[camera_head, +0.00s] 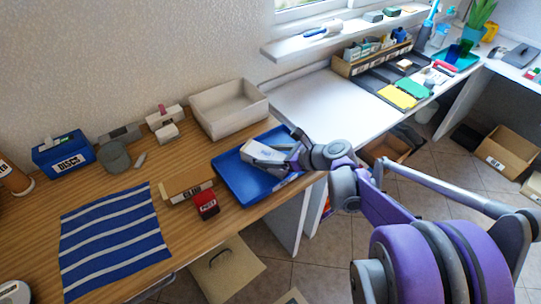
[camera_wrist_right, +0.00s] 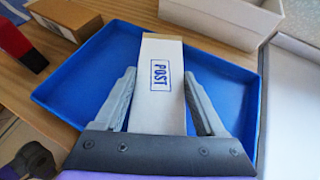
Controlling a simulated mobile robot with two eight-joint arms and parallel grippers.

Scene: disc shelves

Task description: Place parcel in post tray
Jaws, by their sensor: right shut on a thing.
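The parcel (camera_head: 266,153) is a white box, and its blue POST mark shows in the wrist view (camera_wrist_right: 160,78). My right gripper (camera_head: 292,156) is shut on the parcel, with one grey finger on each side of it in the wrist view (camera_wrist_right: 160,80). The post tray (camera_head: 233,172) is blue and shallow, on the wooden table near its right end. It also shows in the wrist view (camera_wrist_right: 85,92). The parcel is over the tray's inside; I cannot tell whether it touches the floor of the tray. My left gripper is not in view.
A red block marked POST (camera_head: 207,204) and a cardboard holder (camera_head: 184,191) stand left of the tray. An empty white bin (camera_head: 229,108) stands behind it. A striped blue cloth (camera_head: 115,240) and blue DISCS box (camera_head: 63,153) lie further left. The white desk's near part (camera_head: 318,103) is clear.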

